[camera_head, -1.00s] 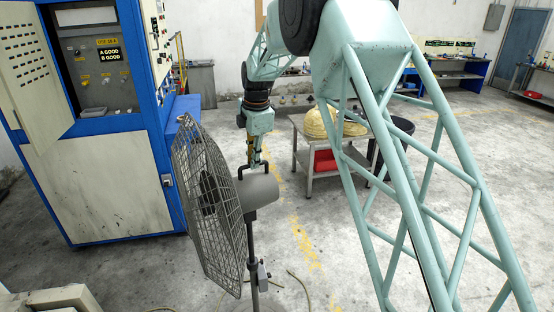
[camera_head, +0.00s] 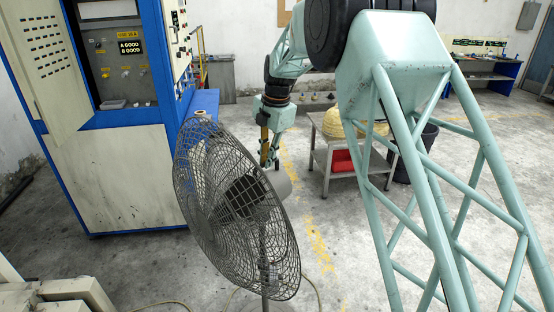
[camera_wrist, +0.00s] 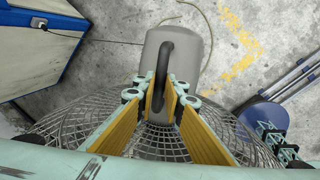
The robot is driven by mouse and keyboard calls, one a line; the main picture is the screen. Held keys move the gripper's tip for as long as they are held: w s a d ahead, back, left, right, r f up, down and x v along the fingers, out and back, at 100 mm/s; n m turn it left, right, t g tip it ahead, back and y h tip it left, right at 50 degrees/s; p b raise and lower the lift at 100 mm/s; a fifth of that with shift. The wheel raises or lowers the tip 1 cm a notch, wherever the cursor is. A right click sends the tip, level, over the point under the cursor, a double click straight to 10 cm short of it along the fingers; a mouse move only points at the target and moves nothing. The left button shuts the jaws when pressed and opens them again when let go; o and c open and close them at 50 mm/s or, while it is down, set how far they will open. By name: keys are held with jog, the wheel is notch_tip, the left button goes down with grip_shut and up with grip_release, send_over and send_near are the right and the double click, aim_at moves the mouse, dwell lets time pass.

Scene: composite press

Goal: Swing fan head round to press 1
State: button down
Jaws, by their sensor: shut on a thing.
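The fan head (camera_head: 235,205) is a round grey wire cage on a thin stand, left of the middle in the head view. Its front faces toward the camera and somewhat left. In the wrist view its grey motor housing (camera_wrist: 178,75) carries a dark curved handle (camera_wrist: 162,75), with the cage behind. My gripper (camera_wrist: 164,100) has yellow pads on both sides of the handle and is shut on it. In the head view my gripper (camera_head: 268,162) is behind the cage at the housing, partly hidden. I cannot tell which machine is press 1.
A blue and white cabinet (camera_head: 120,185) stands close on the left of the fan. A small table (camera_head: 322,155) with a yellow thing and a red box is behind on the right, beside a dark bin (camera_head: 420,155). A cable (camera_wrist: 200,35) lies on the floor.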

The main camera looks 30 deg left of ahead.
dwell(0.4)
jog(key=c, duration=2.7)
grip_release()
jog(key=shift+r, duration=0.1)
jog(key=shift+s+d+r, duration=0.1)
jog(key=shift+d+r, duration=0.25)
jog(key=shift+r, duration=1.55)
jog(key=shift+s+d+r, duration=0.1)
jog(key=shift+d+r, duration=0.3)
jog(key=shift+r, duration=1.55)
jog(key=shift+s+d+r, duration=0.1)
jog(key=shift+d+r, duration=0.25)
jog(key=shift+r, duration=1.55)
